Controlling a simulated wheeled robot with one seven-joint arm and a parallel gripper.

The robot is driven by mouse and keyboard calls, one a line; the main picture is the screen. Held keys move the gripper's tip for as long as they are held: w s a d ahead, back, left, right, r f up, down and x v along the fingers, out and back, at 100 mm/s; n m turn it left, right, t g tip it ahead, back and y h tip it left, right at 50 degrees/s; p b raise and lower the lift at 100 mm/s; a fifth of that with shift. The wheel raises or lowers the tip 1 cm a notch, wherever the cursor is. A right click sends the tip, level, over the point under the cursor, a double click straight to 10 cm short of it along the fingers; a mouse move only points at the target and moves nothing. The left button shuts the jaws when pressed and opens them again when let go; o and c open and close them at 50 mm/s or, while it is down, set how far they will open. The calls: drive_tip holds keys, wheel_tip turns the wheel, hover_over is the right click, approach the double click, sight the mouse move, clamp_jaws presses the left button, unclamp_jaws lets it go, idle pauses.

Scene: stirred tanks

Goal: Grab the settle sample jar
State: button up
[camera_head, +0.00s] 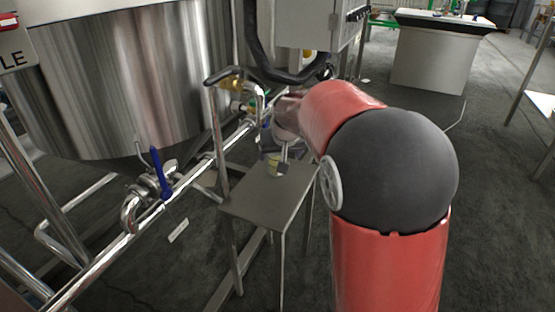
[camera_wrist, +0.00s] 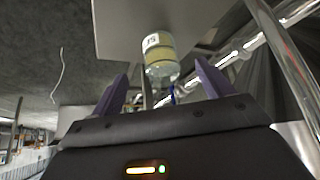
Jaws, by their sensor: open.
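The settle sample jar (camera_wrist: 158,56) is a small clear jar with yellowish contents and a white label. In the head view the jar (camera_head: 274,168) stands on a small metal table (camera_head: 262,205), partly hidden by my gripper (camera_head: 281,152). In the wrist view my gripper (camera_wrist: 162,74) is open. Its two purple fingers point toward the jar, which appears between and just beyond the fingertips. I cannot tell whether either finger touches it.
A large steel tank (camera_head: 130,80) stands at left, with pipes and a blue-handled valve (camera_head: 161,174) beside the small table. A grey control box (camera_head: 312,22) hangs behind my arm. A steel-sided bench (camera_head: 437,58) stands at the back right. Open dark floor lies right of my arm.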

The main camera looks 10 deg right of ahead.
sight(279, 157)
drive_tip(key=shift+w+d, duration=0.15)
drive_tip(key=shift+w, duration=0.4)
drive_tip(key=b+x, duration=0.1)
drive_tip(key=x, duration=0.6)
drive_tip(key=shift+w+f, duration=0.3)
drive_tip(key=c, duration=1.3)
drive_tip(key=shift+o, duration=0.2)
drive_tip(key=shift+r, duration=0.1)
